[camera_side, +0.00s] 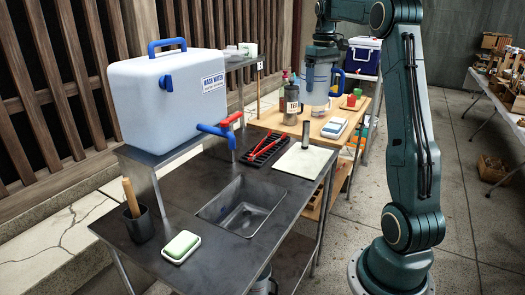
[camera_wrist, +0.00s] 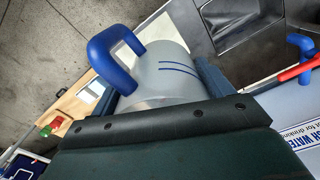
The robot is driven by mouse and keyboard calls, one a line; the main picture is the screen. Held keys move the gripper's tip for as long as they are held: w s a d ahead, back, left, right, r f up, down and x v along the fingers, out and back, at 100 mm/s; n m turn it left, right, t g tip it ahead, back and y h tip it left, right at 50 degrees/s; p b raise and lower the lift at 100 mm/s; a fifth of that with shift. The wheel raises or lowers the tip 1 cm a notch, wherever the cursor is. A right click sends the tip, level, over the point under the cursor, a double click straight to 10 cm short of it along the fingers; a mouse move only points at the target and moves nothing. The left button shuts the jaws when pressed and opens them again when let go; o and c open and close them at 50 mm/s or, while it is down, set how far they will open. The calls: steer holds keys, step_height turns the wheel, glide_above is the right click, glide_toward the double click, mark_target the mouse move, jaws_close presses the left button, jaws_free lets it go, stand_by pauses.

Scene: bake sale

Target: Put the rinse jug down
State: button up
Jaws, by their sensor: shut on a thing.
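The rinse jug (camera_side: 318,88) is a clear, greyish jug with a blue handle (camera_side: 341,82). My gripper (camera_side: 321,60) is shut on it and holds it upright, seemingly in the air over the wooden table (camera_side: 306,127). The wrist view shows the jug (camera_wrist: 163,72) with blue lines on its wall, between the dark fingers of my gripper (camera_wrist: 170,88). Its handle (camera_wrist: 113,52) points up and left there. The gripper body hides part of the jug in the wrist view.
A steel table (camera_side: 165,195) has a sink (camera_side: 242,207), a white mat (camera_side: 303,161), a black tray with red tongs (camera_side: 265,150) and a green sponge dish (camera_side: 181,247). A large wash-water tank (camera_side: 165,95) stands left. A labelled jar (camera_side: 291,104) and a blue-topped dish (camera_side: 334,127) are near the jug.

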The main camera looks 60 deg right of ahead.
step_height(320, 180, down, 21)
steer(key=shift+f, duration=0.2)
stand_by(0.7)
steer(key=shift+f, duration=2.1)
steer(key=shift+f, duration=0.15)
steer(key=o, duration=1)
step_height(320, 180, up, 12)
